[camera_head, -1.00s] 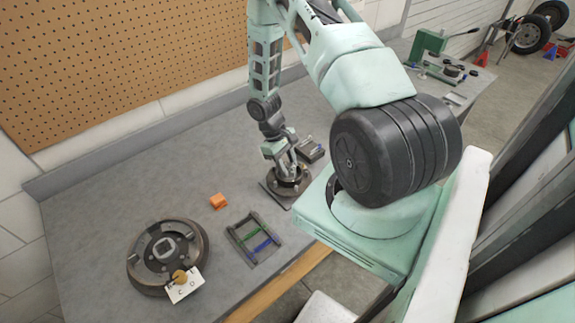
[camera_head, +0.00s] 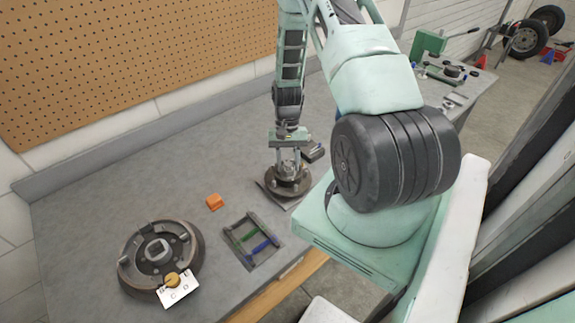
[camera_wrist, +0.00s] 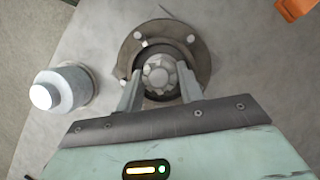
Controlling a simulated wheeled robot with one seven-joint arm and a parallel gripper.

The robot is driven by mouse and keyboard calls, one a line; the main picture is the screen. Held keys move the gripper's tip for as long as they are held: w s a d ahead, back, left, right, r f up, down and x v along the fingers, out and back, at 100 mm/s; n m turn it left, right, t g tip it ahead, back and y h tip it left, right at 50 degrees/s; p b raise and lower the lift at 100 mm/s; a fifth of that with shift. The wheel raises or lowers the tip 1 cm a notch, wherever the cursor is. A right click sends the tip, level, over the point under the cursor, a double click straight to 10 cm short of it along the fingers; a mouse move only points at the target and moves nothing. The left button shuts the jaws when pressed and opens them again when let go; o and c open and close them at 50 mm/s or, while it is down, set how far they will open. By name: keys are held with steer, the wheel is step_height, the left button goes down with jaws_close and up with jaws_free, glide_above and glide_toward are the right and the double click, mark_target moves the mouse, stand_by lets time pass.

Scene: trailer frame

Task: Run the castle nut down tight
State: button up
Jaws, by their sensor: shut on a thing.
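The castle nut (camera_wrist: 160,76) is a grey, notched ring at the centre of a dark round hub flange with studs (camera_wrist: 203,58). My gripper (camera_wrist: 160,92) has one finger on each side of the nut and is shut on it. In the head view my gripper (camera_head: 288,168) points straight down over the same hub (camera_head: 291,187), which stands on a flat plate on the bench. The nut itself is hidden by the fingers in the head view. I cannot tell how far down its thread the nut sits.
A brake drum assembly (camera_head: 187,249) with a lettered card (camera_head: 180,288) lies at the left of the bench. An orange block (camera_head: 214,202) and a dark rack with green and blue bars (camera_head: 252,262) lie between. A grey capped cylinder (camera_wrist: 70,88) stands left of the hub in the wrist view.

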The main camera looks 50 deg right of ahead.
steer(key=m, duration=0.2)
steer(key=m+t+b, duration=0.1)
steer(key=m, duration=0.1)
steer(key=shift+s+d+m+t+y+b, duration=0.1)
steer(key=shift+s+m+t+y+b, duration=0.05)
steer(key=shift+m+t+y+b, duration=0.2)
steer(key=shift+m+t+b, duration=0.75)
steer(key=shift+m, duration=1.5)
steer(key=o, duration=0.7)
steer(key=shift+s, duration=0.1)
steer(key=b+v, duration=0.3)
steer(key=v, duration=1.4)
steer(key=shift+d+r, duration=0.2)
